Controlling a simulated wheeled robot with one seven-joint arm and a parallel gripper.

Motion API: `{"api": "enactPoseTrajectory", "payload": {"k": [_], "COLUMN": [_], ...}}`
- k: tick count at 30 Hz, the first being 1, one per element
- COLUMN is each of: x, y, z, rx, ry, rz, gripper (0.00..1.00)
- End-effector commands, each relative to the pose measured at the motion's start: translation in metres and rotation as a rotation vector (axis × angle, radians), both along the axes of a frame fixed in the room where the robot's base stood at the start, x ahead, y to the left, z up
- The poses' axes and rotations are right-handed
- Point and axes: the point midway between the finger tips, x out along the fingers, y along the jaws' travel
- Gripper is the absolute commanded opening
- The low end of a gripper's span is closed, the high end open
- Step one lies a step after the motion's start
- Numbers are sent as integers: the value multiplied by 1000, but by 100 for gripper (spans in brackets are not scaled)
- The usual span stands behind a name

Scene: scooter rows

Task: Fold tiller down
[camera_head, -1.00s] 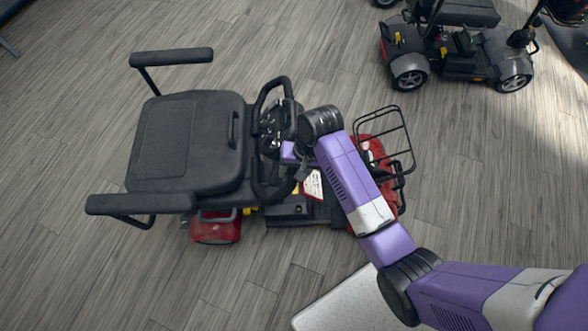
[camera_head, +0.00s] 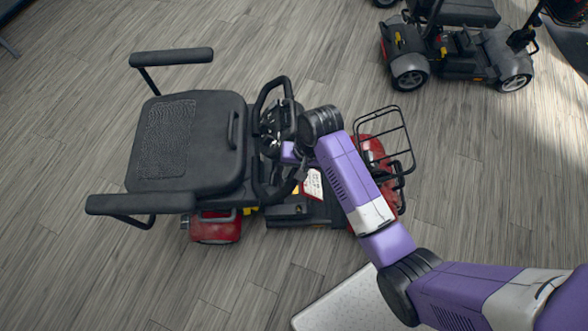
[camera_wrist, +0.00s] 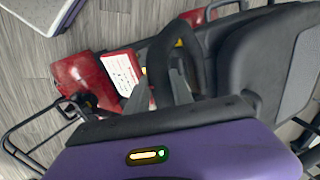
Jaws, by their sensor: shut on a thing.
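The red scooter (camera_head: 214,230) stands at the centre with its black seat (camera_head: 190,140) on the left. Its tiller (camera_head: 270,130), with a black loop handlebar, leans back close to the seat's front edge. My gripper (camera_head: 296,166) is at the handlebar's lower side, partly hidden by my wrist. In the wrist view my gripper (camera_wrist: 160,88) has its grey fingers closed around the black handlebar loop (camera_wrist: 167,45). The lower tiller shaft is hidden behind my arm. A white label (camera_wrist: 122,73) on red shows beside the fingers.
A black wire basket (camera_head: 384,138) sits at the scooter's front, right of my wrist. A pale platform (camera_head: 345,305) lies below it. A second, grey scooter (camera_head: 455,55) stands at upper right. Wooden floor between the scooters is clear.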

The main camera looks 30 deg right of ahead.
Motion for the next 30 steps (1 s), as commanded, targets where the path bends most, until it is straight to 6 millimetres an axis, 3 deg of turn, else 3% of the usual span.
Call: {"api": "enactPoseTrajectory", "payload": {"k": [20, 30], "x": [0, -9], "y": [-1, -19], "z": [1, 21], "rx": [0, 39], "ry": [0, -19], "rz": [-2, -4], "gripper": [0, 0]}}
